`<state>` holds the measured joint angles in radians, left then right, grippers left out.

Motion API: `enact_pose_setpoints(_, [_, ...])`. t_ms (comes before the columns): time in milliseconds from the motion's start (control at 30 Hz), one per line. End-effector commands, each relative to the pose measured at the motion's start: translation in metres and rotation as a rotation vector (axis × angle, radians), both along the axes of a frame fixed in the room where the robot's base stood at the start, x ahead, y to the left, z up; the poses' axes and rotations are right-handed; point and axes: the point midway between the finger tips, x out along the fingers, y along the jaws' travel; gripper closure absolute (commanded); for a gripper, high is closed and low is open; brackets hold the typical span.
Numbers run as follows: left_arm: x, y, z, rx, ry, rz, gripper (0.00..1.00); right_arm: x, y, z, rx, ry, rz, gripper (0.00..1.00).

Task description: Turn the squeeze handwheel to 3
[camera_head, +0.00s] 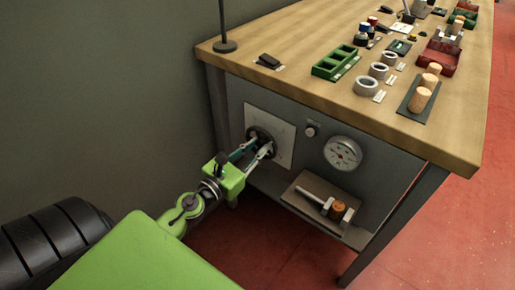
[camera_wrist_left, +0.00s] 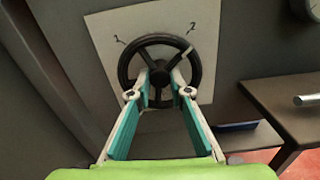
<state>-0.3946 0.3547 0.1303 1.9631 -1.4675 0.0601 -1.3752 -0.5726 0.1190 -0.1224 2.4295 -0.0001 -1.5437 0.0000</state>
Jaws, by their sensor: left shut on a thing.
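The squeeze handwheel (camera_head: 263,134) is a black spoked wheel on a white plate (camera_head: 284,152) on the front panel under the bench top. In the left wrist view the wheel (camera_wrist_left: 133,51) faces me, with the handwritten digits 1 at upper left and 2 at upper right of its plate (camera_wrist_left: 105,40). A pale mark on the rim (camera_wrist_left: 187,51) lies at upper right, just below the 2. No 3 shows. My right gripper is not in view.
A round gauge (camera_head: 342,153) and a small knob (camera_head: 312,130) sit right of the wheel. Below is a shelf with a board (camera_head: 300,197) holding a metal bar and cork-coloured piece. The bench top (camera_head: 300,95) overhangs above, carrying trays, rings and corks.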

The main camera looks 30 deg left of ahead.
Motion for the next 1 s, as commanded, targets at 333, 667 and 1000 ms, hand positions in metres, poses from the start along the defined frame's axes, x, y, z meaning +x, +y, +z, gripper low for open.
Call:
enact_pose_setpoints(333, [-0.0008,-0.0002,-0.0027,0.192,-0.01,-0.002,1.0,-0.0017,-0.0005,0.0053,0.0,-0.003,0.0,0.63])
enact_pose_setpoints(667, [-0.001,-0.0001,-0.0028,0.286,-0.016,-0.004,1.0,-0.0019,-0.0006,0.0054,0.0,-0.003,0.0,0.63])
enact_pose_setpoints(1000, [-0.0009,0.0006,-0.0025,0.426,-0.027,-0.003,1.0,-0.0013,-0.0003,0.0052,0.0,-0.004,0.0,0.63])
